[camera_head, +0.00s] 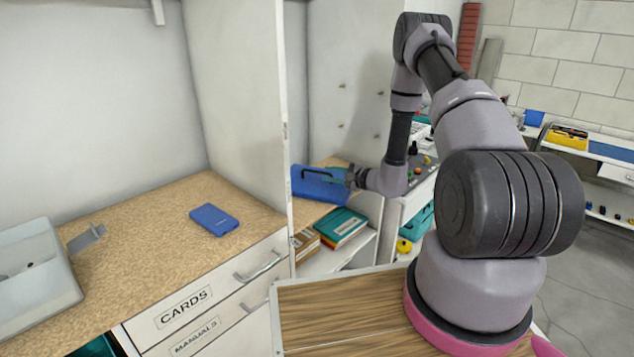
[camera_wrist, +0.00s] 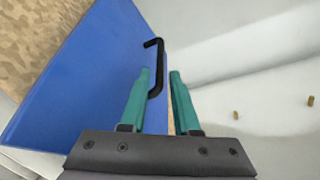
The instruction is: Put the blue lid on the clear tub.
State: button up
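The blue lid (camera_head: 312,188) is a flat panel with a black bar handle, at the front of the wooden shelf beyond the white upright panel. It fills the left of the wrist view (camera_wrist: 75,85), with the handle (camera_wrist: 154,62) rising near its right edge. My gripper (camera_head: 345,178) is at the lid's right side. In the wrist view, its teal fingers (camera_wrist: 160,95) are apart, and the handle's near end shows between them, close to the left finger. Contact with the handle cannot be told. I cannot make out a clear tub; whether anything is under the lid is hidden.
A white upright panel (camera_head: 243,110) stands left of the lid. A blue flat case (camera_head: 215,219) and a pale grey open bin (camera_head: 50,290) sit on the left counter. Teal binders (camera_head: 338,230) and a cardboard box (camera_head: 305,245) are on the shelf below.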

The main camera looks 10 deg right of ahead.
aim_at(324, 173)
jog(key=x, duration=0.4)
jog(key=shift+a, duration=0.1)
grip_shut()
